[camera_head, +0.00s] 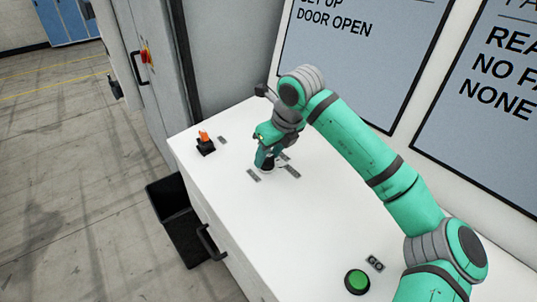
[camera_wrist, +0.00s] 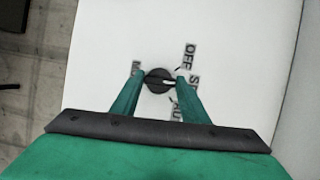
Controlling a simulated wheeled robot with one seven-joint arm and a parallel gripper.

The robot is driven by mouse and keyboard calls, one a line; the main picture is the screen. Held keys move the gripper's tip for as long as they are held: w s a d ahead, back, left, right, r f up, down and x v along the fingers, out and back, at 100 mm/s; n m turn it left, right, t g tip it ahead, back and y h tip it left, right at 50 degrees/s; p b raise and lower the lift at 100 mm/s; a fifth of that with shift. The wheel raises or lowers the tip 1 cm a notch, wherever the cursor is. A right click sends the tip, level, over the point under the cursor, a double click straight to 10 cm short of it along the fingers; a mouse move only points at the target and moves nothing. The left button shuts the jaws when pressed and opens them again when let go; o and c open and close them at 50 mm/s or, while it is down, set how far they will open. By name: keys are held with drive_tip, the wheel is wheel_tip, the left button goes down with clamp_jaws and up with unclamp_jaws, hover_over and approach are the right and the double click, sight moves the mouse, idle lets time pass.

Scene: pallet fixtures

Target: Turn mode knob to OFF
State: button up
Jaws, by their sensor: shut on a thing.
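The mode knob (camera_wrist: 157,80) is a round black dial on the white panel top. Its white pointer mark faces right, towards a partly hidden label starting with S. The OFF label (camera_wrist: 189,55) lies up and to the right of the knob. A label starting with AU is below right and one starting with M is at the left, both partly covered. My gripper (camera_wrist: 160,77) has one green finger on each side of the knob and is shut on it. In the head view my gripper (camera_head: 266,160) points down at the panel and hides most of the knob.
An orange switch on a black base (camera_head: 205,143) stands at the panel's far left. A green GO button (camera_head: 356,281) is at the near end. A black bin (camera_head: 178,220) stands beside the cabinet. Wall screens (camera_head: 370,50) rise behind the panel.

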drive_tip(key=n, duration=0.2)
drive_tip(key=shift+w+d+n+g+y, duration=0.15)
drive_tip(key=shift+n+g+y, duration=0.25)
drive_tip(key=n+g, duration=0.1)
drive_tip(key=n, duration=0.1)
drive_tip(key=n+y, duration=0.1)
drive_tip(key=n, duration=0.2)
drive_tip(key=shift+w+g, duration=0.1)
drive_tip(key=shift+g, duration=0.3)
drive_tip(key=shift+n, duration=0.3)
drive_tip(key=o, duration=1.1)
drive_tip(key=shift+c, duration=0.2)
drive_tip(key=v, duration=1.1)
drive_tip(key=shift+w, duration=0.1)
